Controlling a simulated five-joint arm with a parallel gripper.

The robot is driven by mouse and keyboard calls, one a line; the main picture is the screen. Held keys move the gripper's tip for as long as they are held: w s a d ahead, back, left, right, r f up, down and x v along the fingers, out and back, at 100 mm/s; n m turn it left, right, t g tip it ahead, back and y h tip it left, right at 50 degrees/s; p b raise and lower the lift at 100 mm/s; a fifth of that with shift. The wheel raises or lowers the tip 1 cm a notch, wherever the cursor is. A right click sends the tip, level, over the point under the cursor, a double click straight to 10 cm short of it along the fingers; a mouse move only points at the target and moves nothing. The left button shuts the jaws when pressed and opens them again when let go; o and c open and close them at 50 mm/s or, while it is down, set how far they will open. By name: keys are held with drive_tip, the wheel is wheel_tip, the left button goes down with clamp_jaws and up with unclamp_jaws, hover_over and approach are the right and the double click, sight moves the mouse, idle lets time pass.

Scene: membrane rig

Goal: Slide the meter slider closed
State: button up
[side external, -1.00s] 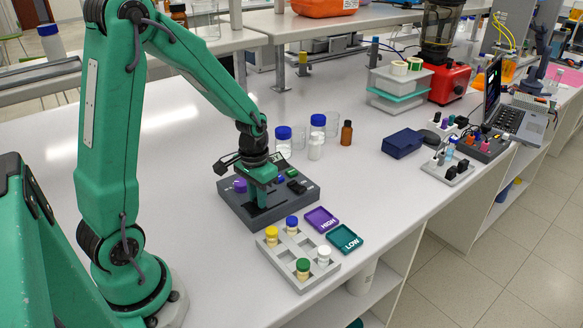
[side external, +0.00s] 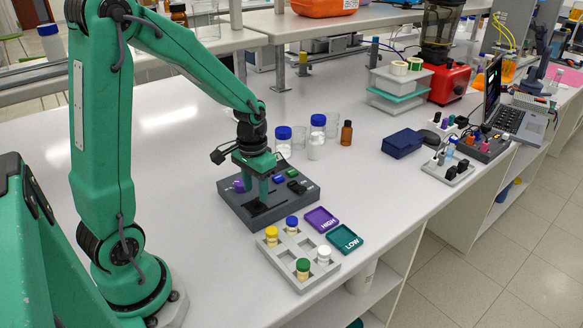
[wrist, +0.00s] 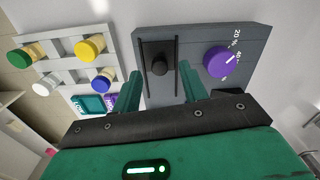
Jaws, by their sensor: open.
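The meter box (side external: 296,206) is a dark grey block on the white bench, also in the wrist view (wrist: 194,38). In the wrist view its round black slider knob (wrist: 157,64) sits between two dark rails. A purple dial (wrist: 217,61) with percent marks is on the right of the box. My gripper (wrist: 160,76) is open and empty, one green finger to each side of the knob line, without clear contact. In the side view my gripper (side external: 256,194) points down over the box and partly hides the slider.
A grey tray (side external: 281,262) with several capped vials stands in front of the box. Purple HIGH (side external: 321,219) and teal LOW (side external: 345,239) trays lie beside it. Blue-capped bottles (side external: 283,138) stand behind the box.

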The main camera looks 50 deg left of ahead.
drive_tip(key=shift+r, duration=2.5)
drive_tip(key=shift+r, duration=0.15)
wheel_tip(320, 180, up, 5)
hover_over(256, 200)
drive_tip(key=s+d+r+m+t, duration=0.1)
drive_tip(key=s+d+r+t, duration=0.4)
drive_tip(key=s+d, duration=0.4)
drive_tip(key=shift+s+d+r+m+t, duration=0.15)
drive_tip(key=shift+s+r+m+t, duration=0.2)
drive_tip(key=shift+s+r, duration=0.3)
idle(0.8)
